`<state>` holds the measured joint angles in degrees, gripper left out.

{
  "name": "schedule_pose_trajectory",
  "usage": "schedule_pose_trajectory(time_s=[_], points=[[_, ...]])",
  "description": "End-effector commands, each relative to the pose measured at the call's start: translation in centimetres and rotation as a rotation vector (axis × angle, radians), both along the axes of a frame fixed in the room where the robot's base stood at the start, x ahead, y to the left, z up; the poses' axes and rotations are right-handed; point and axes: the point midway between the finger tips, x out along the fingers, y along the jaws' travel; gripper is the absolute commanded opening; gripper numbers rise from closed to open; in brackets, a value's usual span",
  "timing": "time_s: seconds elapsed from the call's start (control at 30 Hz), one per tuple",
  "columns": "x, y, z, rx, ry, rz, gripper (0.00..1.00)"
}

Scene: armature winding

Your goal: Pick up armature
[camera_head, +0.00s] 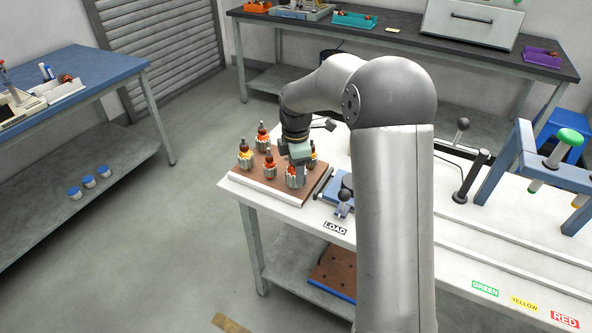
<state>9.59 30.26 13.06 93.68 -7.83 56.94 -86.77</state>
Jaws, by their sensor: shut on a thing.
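My gripper (299,166) points down over the right part of the board. It is shut on an armature (291,177) at the front right. Its jaws partly hide that armature, and I cannot tell whether it touches the board. Another armature (313,153) shows partly behind the gripper.
A blue fixture with dark levers (342,197) stands right of the board by the LOAD label (335,228). A blue frame with a green knob (569,138) stands at the right. My arm hides the table's middle. Floor shows left of the table.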

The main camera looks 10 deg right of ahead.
Motion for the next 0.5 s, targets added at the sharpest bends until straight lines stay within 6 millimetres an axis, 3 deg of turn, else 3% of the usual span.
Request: schedule_pose_trajectory(time_s=[0.2,0.5], points=[[0.0,-0.1,3.1,-0.001,-0.006,0.000,0.13],[-5.2,-2.6,9.1,-0.002,-0.006,-0.005,0.13]])
